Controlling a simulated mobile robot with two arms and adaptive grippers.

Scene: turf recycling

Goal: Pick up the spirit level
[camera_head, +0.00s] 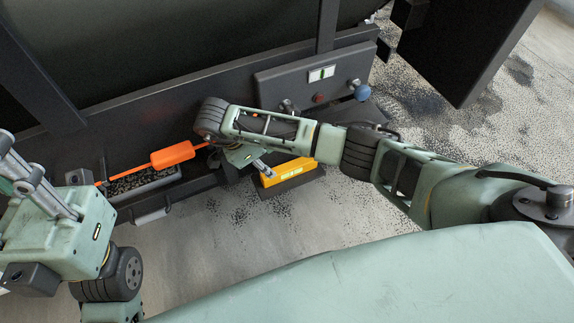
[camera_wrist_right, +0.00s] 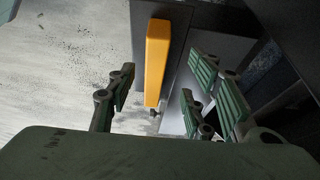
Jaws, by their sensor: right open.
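The spirit level is a yellow-orange bar (camera_head: 292,174) lying on a dark ledge (camera_head: 292,186) low at the machine's front in the head view. In the right wrist view the level (camera_wrist_right: 157,55) runs lengthwise away from me, between the finger lines. My right gripper (camera_wrist_right: 160,88) is open, with one finger left of the level and the others to its right. The fingers appear apart from it. In the head view my right gripper (camera_head: 262,168) is partly hidden by its wrist, at the level's left end. My left gripper (camera_head: 35,183) is at the left edge, its fingertips unclear.
An orange-handled tool (camera_head: 172,155) lies over a tray of dark granules (camera_head: 142,182), left of my right wrist. Open speckled floor (camera_head: 215,235) lies in front.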

